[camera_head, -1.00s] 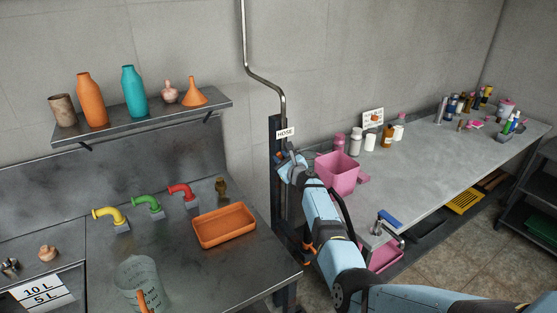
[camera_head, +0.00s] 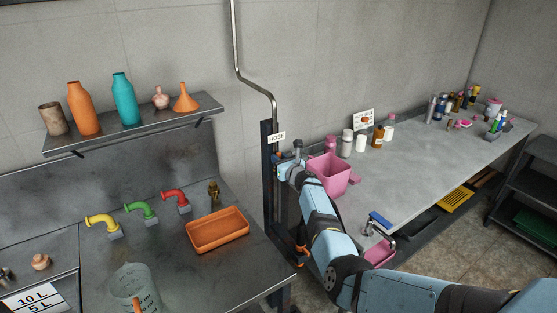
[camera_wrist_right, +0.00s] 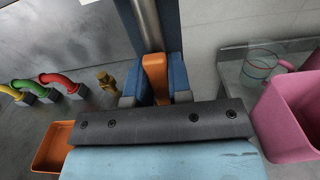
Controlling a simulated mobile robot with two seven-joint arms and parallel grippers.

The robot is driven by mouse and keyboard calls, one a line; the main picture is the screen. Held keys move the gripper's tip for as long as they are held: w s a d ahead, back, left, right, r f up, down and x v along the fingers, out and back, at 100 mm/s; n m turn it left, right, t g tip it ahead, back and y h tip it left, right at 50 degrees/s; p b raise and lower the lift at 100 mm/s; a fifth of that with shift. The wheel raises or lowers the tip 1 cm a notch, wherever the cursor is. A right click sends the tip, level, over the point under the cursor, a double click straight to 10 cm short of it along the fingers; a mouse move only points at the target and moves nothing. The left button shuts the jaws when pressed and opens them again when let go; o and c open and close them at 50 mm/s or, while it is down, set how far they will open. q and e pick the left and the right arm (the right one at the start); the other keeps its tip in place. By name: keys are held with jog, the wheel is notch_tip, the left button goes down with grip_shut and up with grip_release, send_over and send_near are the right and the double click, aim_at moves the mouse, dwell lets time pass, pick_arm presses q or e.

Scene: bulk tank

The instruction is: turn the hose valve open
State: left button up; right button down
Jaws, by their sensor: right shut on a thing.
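The hose valve's orange handle (camera_wrist_right: 155,75) stands upright in the right wrist view, in front of a metal pipe. My right gripper (camera_wrist_right: 155,88) is shut on it, with one blue-grey finger on each side. In the head view my right gripper (camera_head: 280,160) is at the dark blue post below the HOSE sign (camera_head: 276,137). My left gripper is not in view.
A pink bin (camera_head: 329,175) stands just right of my right wrist, on the grey bench (camera_head: 420,160). An orange tray (camera_head: 218,230) and colored taps (camera_head: 140,209) are on the metal counter to the left. The wall pipe (camera_head: 236,50) runs down to the post.

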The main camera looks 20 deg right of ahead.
jog(key=shift+r, duration=0.25)
jog(key=c, duration=1.1)
grip_release()
jog(key=shift+w, duration=0.1)
jog(key=shift+o, duration=0.3)
jog(key=shift+f, duration=0.2)
jog(key=shift+s, duration=0.35)
jog(key=s+d+p, duration=0.2)
jog(key=s, duration=1.1)
